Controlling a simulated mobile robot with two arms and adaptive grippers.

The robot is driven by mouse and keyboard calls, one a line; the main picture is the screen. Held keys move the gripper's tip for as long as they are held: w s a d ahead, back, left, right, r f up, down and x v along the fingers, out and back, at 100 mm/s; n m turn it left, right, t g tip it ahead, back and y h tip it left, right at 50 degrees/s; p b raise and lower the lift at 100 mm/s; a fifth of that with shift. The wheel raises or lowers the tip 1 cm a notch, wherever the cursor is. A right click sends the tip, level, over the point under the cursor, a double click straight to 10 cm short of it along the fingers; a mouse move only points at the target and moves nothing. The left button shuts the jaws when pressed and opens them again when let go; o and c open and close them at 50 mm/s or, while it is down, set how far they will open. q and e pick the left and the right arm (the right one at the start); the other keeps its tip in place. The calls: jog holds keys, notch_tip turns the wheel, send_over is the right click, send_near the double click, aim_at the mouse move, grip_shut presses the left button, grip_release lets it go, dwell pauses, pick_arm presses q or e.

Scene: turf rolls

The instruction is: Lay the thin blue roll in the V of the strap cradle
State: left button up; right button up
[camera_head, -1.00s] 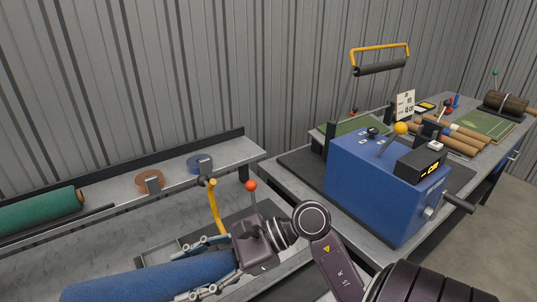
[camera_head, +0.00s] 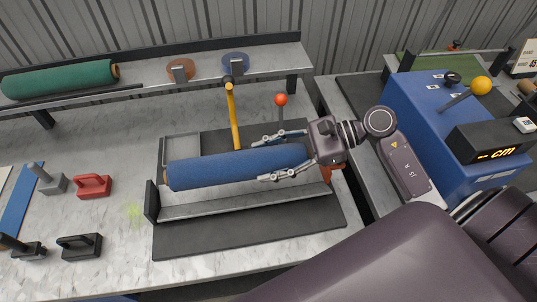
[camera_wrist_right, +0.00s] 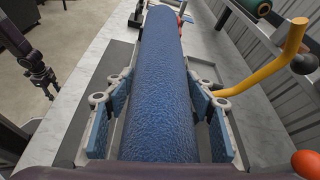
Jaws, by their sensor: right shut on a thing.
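The blue roll (camera_head: 235,166) lies level, left to right, along the strap cradle (camera_head: 250,205), a long metal trough on a dark base plate. The trough's front wall shows below the roll; the roll hides the V's bottom, so I cannot tell whether they touch. My right gripper (camera_head: 280,158) is shut on the roll's right part, one finger on each side. In the right wrist view the roll (camera_wrist_right: 165,90) runs away from me between both finger pads. My left gripper (camera_wrist_right: 45,80) seems to hang at the left there, too small to read.
A yellow hooked lever (camera_head: 235,115) and a red-knobbed lever (camera_head: 281,101) stand behind the cradle. A green roll (camera_head: 60,79) and two tape rolls sit on the back shelf. Red (camera_head: 93,186), grey and black handled blocks lie left. A blue measuring machine (camera_head: 440,120) stands right.

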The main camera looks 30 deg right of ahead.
jog(key=f, duration=0.2)
jog(key=shift+d+f+b, duration=0.2)
jog(key=shift+f+b, duration=0.1)
jog(key=shift+b, duration=0.05)
jog(key=shift+f, duration=0.75)
jog(key=shift+f+b, duration=0.85)
jog(key=shift+b, duration=0.05)
jog(key=shift+f+b, duration=0.15)
jog(key=shift+b, duration=0.25)
pick_arm(q)
jog(key=f, duration=0.1)
jog(key=d+f, duration=0.1)
jog(key=f, duration=0.1)
jog(key=shift+s+d+f, duration=0.1)
jog(key=shift+s+f, duration=0.05)
jog(key=shift+f, duration=0.05)
pick_arm(e)
jog(key=o, duration=1.6)
pick_arm(q)
jog(key=shift+a, duration=0.3)
